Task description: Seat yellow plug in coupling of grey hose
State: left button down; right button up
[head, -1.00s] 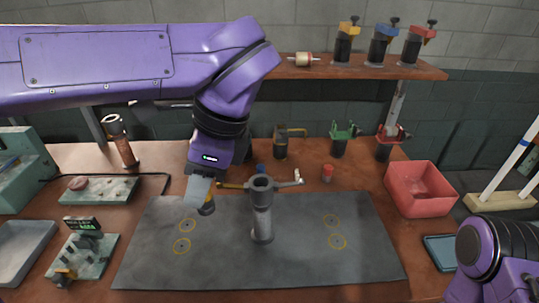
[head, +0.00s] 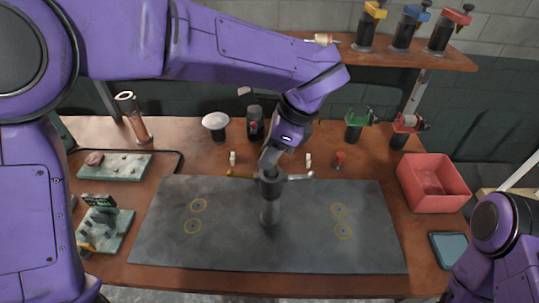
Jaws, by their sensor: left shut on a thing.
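My left gripper (head: 270,158) reaches down at the centre, right over the top of a dark grey upright post (head: 269,205). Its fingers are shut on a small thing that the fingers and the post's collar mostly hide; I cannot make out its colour. The post stands on the dark mat. A yellow-brass side piece (head: 240,174) sticks out left from its head, and a pale side piece (head: 299,177) with a reddish tip sticks out right. I cannot tell for sure which part is the yellow plug or the grey hose's coupling. My right gripper is out of view.
The dark mat (head: 160,240) has several yellow rings and is otherwise bare. A red bin (head: 432,182) and a blue tray (head: 448,250) lie right. A shelf (head: 400,55) hangs above.

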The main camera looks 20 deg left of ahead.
aim_at(270, 170)
pick_arm(q)
jog(key=f, duration=0.2)
jog(key=shift+s+d+f, duration=0.1)
jog(key=shift+d+f, duration=0.1)
jog(key=shift+f, duration=0.1)
jog(key=shift+w+f, duration=0.2)
jog(key=shift+f, duration=0.05)
jog(key=shift+s+f+b, duration=0.5)
jog(key=shift+f+b, duration=0.15)
jog(key=shift+b, duration=0.25)
jog(key=c, duration=0.8)
grip_release()
jog(key=shift+w+d+r+p, duration=0.1)
jog(key=shift+w+r+p, duration=0.05)
jog(key=shift+r+p, duration=0.85)
jog(key=v, duration=0.2)
jog(key=w+b+v, duration=0.1)
jog(key=v, duration=0.8)
jog(key=shift+s+r, duration=0.15)
jog(key=shift+s, duration=0.05)
